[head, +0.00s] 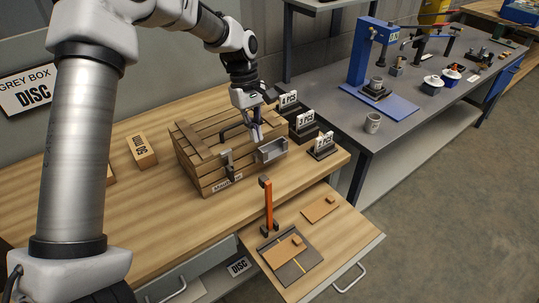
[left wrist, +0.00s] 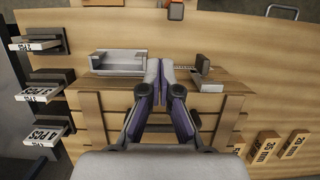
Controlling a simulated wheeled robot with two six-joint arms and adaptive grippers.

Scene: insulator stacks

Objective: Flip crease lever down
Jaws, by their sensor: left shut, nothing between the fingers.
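The crease lever (head: 268,202) is an orange upright bar with a dark top. It stands on a dark foot at the back edge of a grey creasing plate (head: 291,283), on the pulled-out wooden board. Its top (left wrist: 176,10) shows at the top edge of the left wrist view. A tan card lies on the plate beside a yellow line. My left gripper (head: 257,138) is shut and empty, above the right part of the slatted wooden crate, behind the lever and apart from it. Its closed fingers (left wrist: 160,72) also show in the left wrist view. My right gripper is out of view.
The slatted crate (head: 197,178) carries a small grey tray (head: 271,151) at its front right. Black holders with number cards (head: 322,145) stand to its right. Another tan card (head: 320,209) lies on the board. A grey bench with a blue press (head: 360,50) stands behind right.

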